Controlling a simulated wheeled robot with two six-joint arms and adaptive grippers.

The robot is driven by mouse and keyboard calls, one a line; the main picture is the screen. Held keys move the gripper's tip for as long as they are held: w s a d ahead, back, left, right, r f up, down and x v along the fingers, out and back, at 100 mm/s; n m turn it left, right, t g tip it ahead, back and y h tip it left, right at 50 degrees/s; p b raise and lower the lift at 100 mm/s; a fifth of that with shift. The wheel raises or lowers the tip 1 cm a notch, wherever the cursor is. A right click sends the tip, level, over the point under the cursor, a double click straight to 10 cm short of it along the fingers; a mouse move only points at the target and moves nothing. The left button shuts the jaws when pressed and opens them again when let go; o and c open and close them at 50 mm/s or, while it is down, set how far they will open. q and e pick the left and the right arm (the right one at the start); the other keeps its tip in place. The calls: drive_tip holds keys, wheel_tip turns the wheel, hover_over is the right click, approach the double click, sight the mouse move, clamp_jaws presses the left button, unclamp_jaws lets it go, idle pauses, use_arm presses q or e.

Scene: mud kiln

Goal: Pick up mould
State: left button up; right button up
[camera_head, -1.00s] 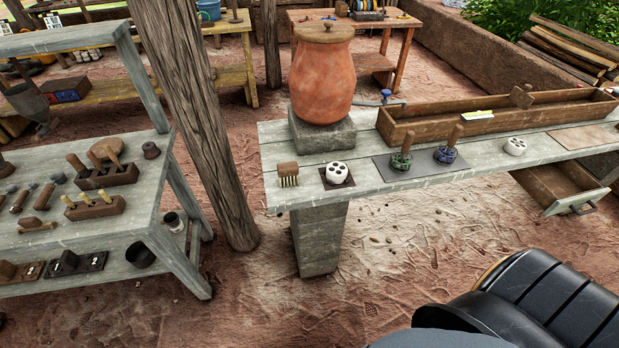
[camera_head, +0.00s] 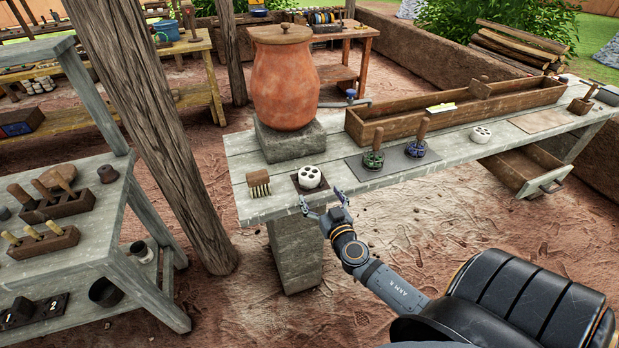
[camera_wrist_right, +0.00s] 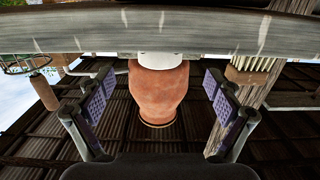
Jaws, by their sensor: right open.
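A white round piece with several holes in its top (camera_head: 310,176), which I take to be the mould, sits on a small dark square plate near the front edge of the grey wooden bench (camera_head: 240,165). My right gripper (camera_head: 323,200) is open and empty at the bench's front edge, just in front of this piece and apart from it. In the right wrist view, which looks upside down, the white piece (camera_wrist_right: 160,62) shows between the spread fingers (camera_wrist_right: 158,90), at the bench edge. A similar white piece (camera_head: 481,134) stands further right. My left gripper is not in view.
A brush (camera_head: 258,183) lies left of the white piece. Behind it a clay pot (camera_head: 285,85) stands on a stone block (camera_head: 290,142). Green and blue wooden-handled tools (camera_head: 373,158) stand to the right. A wooden post (camera_head: 150,130) and tool shelf (camera_head: 95,220) are at left.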

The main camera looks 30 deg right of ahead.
sight(309, 173)
drive_tip(key=x, duration=0.3)
drive_tip(key=shift+w+r+p, duration=0.1)
drive_tip(key=shift+r+p, duration=0.05)
drive_tip(key=shift+p, duration=0.2)
drive_tip(key=shift+w+d, duration=0.1)
drive_tip(key=shift+w, duration=0.45)
drive_tip(key=w, duration=0.1)
drive_tip(key=w+p, duration=0.1)
drive_tip(key=r+p, duration=0.1)
drive_tip(key=shift+w+d, duration=0.4)
drive_tip(key=shift+w+d+f, duration=0.15)
drive_tip(key=shift+w+f, duration=0.15)
drive_tip(key=shift+w, duration=0.3)
drive_tip(key=shift+w+d+f, duration=0.1)
drive_tip(key=shift+w+f, duration=0.05)
drive_tip(key=shift+w, duration=0.3)
drive_tip(key=shift+s, duration=0.1)
drive_tip(key=shift+c, duration=0.4)
